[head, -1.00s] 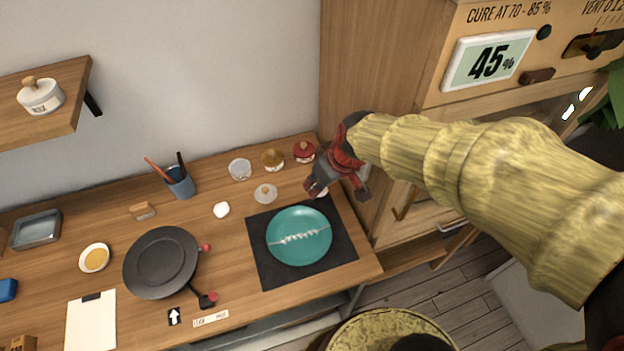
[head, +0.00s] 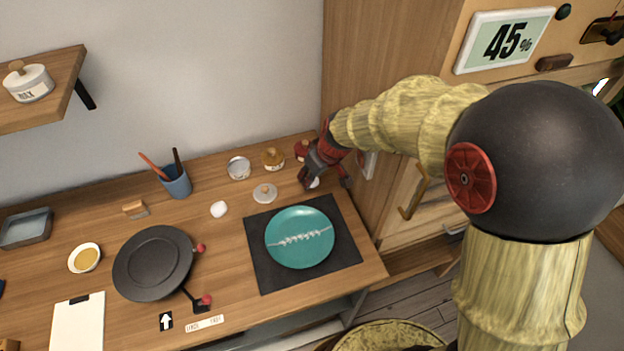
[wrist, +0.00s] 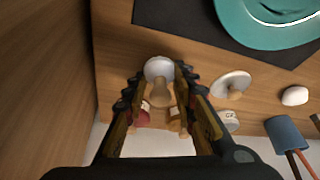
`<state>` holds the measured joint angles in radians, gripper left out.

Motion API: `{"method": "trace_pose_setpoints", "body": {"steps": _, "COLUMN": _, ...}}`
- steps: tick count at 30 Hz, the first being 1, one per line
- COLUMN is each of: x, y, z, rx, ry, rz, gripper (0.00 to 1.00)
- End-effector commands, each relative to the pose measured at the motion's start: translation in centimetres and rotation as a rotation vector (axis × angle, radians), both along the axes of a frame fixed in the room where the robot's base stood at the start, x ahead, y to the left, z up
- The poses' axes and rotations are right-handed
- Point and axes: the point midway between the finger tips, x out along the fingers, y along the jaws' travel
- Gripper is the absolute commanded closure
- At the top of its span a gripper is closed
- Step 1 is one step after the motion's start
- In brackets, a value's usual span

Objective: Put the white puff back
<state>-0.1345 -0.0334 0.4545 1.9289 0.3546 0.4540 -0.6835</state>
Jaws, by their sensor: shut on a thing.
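My gripper (head: 312,178) is at the back right of the worktop, pointing down. A separate small white lump (head: 219,209) lies farther left.
A gold-lidded jar (head: 273,158) and a red-lidded jar (head: 302,150) stand close behind the gripper. A teal plate with a pale seam (head: 299,252) lies on a dark mat (head: 264,272) in front. A blue cup of tools (head: 177,183) stands left. The cabinet (head: 352,75) rises at the right.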

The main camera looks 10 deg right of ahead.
Motion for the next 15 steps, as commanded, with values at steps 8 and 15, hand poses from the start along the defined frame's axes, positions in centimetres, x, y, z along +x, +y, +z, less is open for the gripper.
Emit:
{"method": "trace_pose_setpoints", "body": {"steps": 8, "x": 0.04, "y": 0.0, "z": -0.63, "rx": 0.0, "ry": -0.002, "rz": 0.0, "gripper": 0.93}}
{"method": "trace_pose_setpoints", "body": {"steps": 15, "x": 0.01, "y": 0.0, "z": -0.98, "rx": 0.0, "ry": -0.001, "rz": 0.0, "gripper": 0.7}}
